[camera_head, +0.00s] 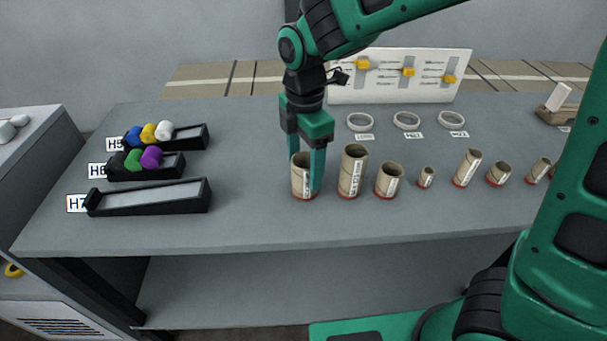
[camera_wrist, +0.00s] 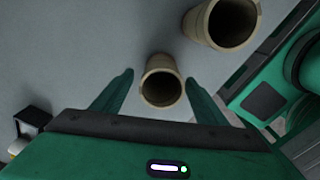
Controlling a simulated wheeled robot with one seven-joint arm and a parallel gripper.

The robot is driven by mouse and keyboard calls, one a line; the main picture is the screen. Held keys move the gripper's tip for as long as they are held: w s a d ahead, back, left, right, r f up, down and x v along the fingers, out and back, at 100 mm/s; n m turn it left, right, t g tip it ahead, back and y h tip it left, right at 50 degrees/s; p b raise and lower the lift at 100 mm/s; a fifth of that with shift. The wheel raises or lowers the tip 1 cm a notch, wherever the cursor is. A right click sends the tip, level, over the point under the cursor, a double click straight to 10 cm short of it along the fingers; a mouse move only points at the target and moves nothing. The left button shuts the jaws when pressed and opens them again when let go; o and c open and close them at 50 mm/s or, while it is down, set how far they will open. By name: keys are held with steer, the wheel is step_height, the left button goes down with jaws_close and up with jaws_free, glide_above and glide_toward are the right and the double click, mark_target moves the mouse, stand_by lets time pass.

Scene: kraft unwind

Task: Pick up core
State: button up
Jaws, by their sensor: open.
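Several brown cardboard cores stand upright in a row along the front of the grey table. My gripper (camera_head: 305,168) points down at the leftmost core (camera_head: 301,187), with one finger on its left and one in front of its right side. In the wrist view this core (camera_wrist: 161,88) shows between the two open fingers (camera_wrist: 160,82), with a visible gap on each side. A taller core (camera_head: 352,172) stands just right of it and also shows in the wrist view (camera_wrist: 232,22). Shorter cores stand further right, such as one short wide core (camera_head: 388,181).
Black sloped trays, one empty (camera_head: 150,198) and others holding colored rolls (camera_head: 142,158), sit at the left. White rings (camera_head: 407,121) lie behind the cores before a white panel with yellow sliders (camera_head: 400,88). The table between trays and cores is clear.

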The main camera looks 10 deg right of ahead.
steer(key=shift+d+f, duration=0.1)
steer(key=shift+f, duration=1.85)
steer(key=shift+c, duration=0.7)
steer(key=c, duration=1)
steer(key=shift+r, duration=0.1)
